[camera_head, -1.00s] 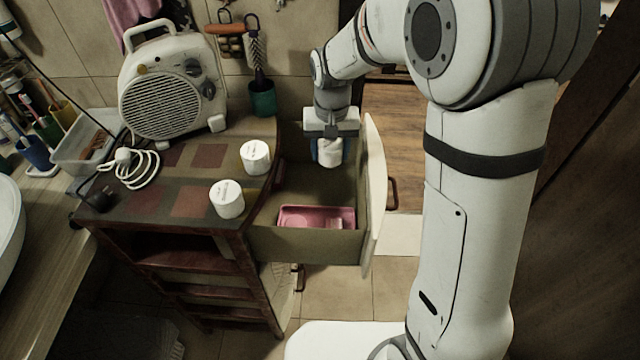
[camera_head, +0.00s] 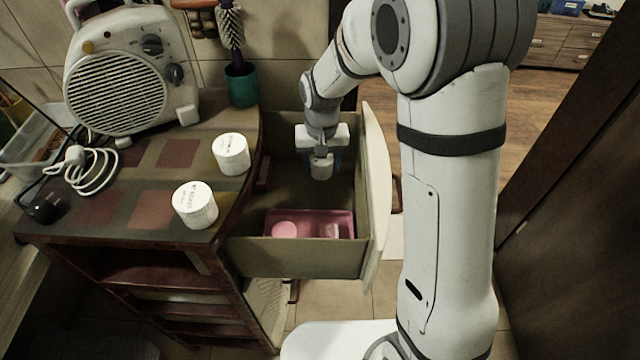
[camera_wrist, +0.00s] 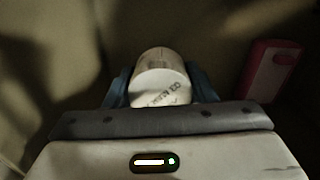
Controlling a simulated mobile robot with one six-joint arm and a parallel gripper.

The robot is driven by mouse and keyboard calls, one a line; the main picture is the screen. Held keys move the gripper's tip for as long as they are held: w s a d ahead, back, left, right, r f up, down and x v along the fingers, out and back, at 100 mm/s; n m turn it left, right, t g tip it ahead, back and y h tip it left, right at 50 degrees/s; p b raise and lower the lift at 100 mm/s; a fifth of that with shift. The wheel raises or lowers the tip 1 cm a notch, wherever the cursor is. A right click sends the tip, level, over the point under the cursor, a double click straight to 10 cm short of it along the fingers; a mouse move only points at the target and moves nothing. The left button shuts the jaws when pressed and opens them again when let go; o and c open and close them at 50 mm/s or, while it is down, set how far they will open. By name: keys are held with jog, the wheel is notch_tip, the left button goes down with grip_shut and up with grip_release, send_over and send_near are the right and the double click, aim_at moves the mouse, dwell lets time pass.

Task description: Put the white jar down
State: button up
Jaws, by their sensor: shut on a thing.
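The white jar (camera_head: 321,168) is between the fingers of my gripper (camera_head: 321,160), inside the open drawer (camera_head: 290,257). In the wrist view the jar (camera_wrist: 160,88) shows its lettered lid, with a blue finger of my gripper (camera_wrist: 160,90) on either side. My gripper is shut on it. I cannot tell whether the jar's base touches the drawer floor. Two similar white jars stand on the cabinet top, one nearer (camera_head: 195,205) and one farther back (camera_head: 232,154).
A pink tray (camera_head: 309,214) with small items lies at the drawer's near end. The drawer front (camera_head: 376,190) rises just right of my gripper. A fan heater (camera_head: 130,75), a white cable (camera_head: 92,172) and a green cup (camera_head: 241,85) stand on the cabinet.

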aim_at(322, 186)
jog(key=shift+f, duration=2.35)
jog(key=shift+f+b, duration=0.15)
jog(key=shift+b, duration=0.15)
jog(key=o, duration=1)
notch_tip(322, 186, up, 12)
jog(key=shift+r+p, duration=0.15)
jog(key=shift+p, duration=0.55)
